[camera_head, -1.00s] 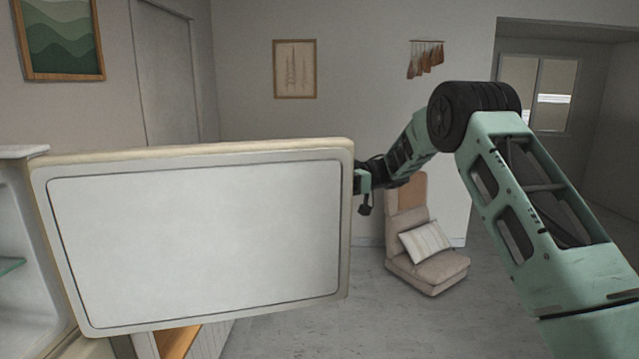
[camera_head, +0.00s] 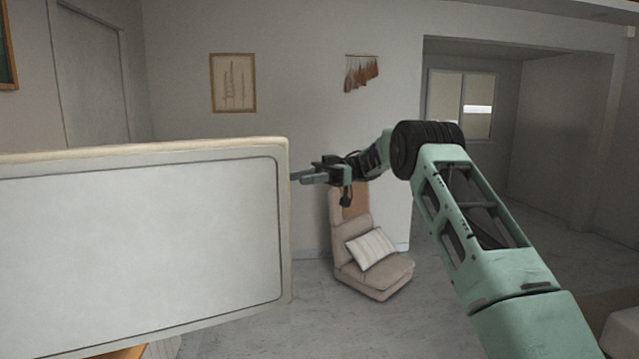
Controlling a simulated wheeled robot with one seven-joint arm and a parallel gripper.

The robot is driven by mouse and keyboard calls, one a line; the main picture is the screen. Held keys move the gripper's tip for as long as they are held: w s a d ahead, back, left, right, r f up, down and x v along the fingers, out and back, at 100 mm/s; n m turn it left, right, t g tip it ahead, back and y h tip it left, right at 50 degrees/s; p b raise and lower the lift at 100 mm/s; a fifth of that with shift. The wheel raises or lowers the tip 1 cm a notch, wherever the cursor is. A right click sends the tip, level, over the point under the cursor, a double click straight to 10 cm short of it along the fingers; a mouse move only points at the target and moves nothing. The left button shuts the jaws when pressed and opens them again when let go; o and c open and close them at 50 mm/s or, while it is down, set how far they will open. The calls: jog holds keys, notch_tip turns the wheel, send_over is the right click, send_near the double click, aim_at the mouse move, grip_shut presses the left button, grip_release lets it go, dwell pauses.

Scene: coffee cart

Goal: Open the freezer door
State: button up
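The freezer door (camera_head: 140,235) stands swung open at the left, its pale inner panel facing me. Its right edge is upright near the middle of the picture. The freezer's body is out of view, and the door's outer face and handle are hidden. My gripper (camera_head: 296,177) is just right of the door's free edge, its fingers pointing left toward it. A finger shows beside the edge; the tips are small and partly hidden, so I cannot tell whether they are open or touching the door.
A beige floor chair (camera_head: 372,274) with a striped cushion (camera_head: 371,249) stands beyond my arm against the back wall. Grey floor lies clear around it. A doorway opens at the right, and a pale low object (camera_head: 618,330) sits at the lower right corner.

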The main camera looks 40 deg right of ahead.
jog(key=d, duration=0.4)
jog(key=shift+d, duration=0.35)
dwell(0.3)
